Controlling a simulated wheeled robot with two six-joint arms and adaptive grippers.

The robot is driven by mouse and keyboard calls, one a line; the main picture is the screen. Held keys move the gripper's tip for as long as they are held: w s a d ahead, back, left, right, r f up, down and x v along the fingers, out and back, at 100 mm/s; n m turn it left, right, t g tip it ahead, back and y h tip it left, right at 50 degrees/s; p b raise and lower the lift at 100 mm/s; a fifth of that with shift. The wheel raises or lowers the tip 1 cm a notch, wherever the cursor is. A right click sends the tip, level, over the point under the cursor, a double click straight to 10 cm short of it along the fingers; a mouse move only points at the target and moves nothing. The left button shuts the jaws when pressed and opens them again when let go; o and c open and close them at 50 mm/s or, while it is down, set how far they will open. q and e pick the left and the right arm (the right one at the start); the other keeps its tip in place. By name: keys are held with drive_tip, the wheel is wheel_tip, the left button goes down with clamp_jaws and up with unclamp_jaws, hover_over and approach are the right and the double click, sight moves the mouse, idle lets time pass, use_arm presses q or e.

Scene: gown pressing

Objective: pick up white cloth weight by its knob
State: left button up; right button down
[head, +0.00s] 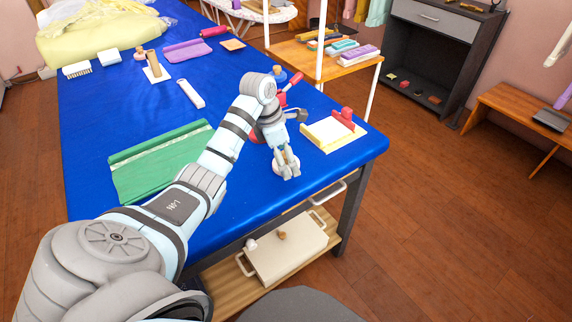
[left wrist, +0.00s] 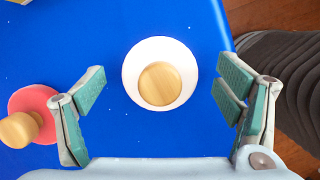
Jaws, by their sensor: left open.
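The white cloth weight (left wrist: 152,50) is a round white disc with a pale wooden knob (left wrist: 162,84) on top. In the left wrist view it stands on the blue table between and beyond the spread fingers of my left gripper (left wrist: 160,92). The fingers are open with nothing between their pads, and the knob is roughly centred between them. In the head view my left gripper (head: 287,170) points down near the table's front edge and hides most of the white weight. My right gripper is not in view.
A pink-red weight with a wooden knob (left wrist: 18,129) stands left of the white one. On the blue table (head: 110,90) lie a green cloth (head: 160,160) and a cream block with a red piece (head: 328,134). The front table edge is close.

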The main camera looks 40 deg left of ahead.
use_arm(q)
drive_tip(key=c, duration=1.7)
drive_tip(key=shift+r, duration=0.1)
